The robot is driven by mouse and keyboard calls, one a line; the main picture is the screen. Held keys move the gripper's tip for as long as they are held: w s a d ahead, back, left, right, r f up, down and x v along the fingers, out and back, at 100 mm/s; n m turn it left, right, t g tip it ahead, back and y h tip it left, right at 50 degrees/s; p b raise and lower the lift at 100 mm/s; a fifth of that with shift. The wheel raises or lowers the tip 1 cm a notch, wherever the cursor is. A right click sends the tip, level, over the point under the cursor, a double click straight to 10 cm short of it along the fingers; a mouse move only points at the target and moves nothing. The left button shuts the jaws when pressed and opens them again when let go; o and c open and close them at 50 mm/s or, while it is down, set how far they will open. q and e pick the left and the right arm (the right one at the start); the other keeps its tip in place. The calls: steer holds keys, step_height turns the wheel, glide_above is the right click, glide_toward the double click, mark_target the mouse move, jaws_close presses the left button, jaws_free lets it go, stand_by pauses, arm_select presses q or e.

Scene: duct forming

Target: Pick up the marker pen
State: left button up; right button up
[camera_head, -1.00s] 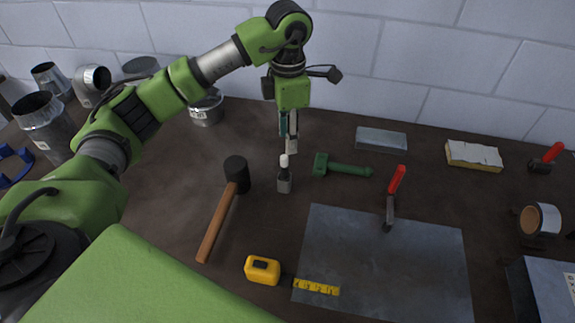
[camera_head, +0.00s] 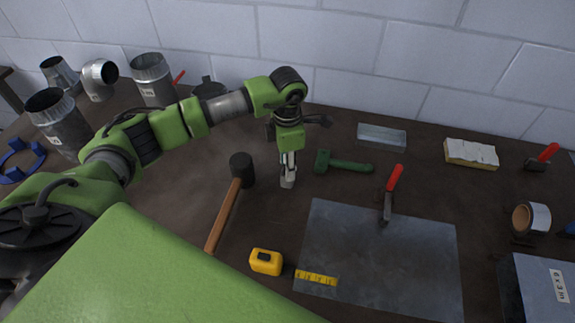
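My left gripper (camera_head: 287,181) points straight down at the table between the black-headed mallet and the green-handled tool. Its fingers are low, at the spot where a small upright grey object with a white top stood in the earlier view. That object may be the marker pen; the fingers now hide most or all of it. I cannot tell whether the fingers are closed on it. No other marker pen can be made out. My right gripper is not in view.
The mallet (camera_head: 224,216) lies just left of the gripper, the green tool (camera_head: 343,163) just right. A metal sheet (camera_head: 365,250), a red-handled tool (camera_head: 391,190) and a yellow tape measure (camera_head: 265,262) lie nearer. Metal duct pieces (camera_head: 65,125) stand at left. A tape roll (camera_head: 531,217) is at right.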

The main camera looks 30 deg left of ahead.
arm_select(q)
jaws_close()
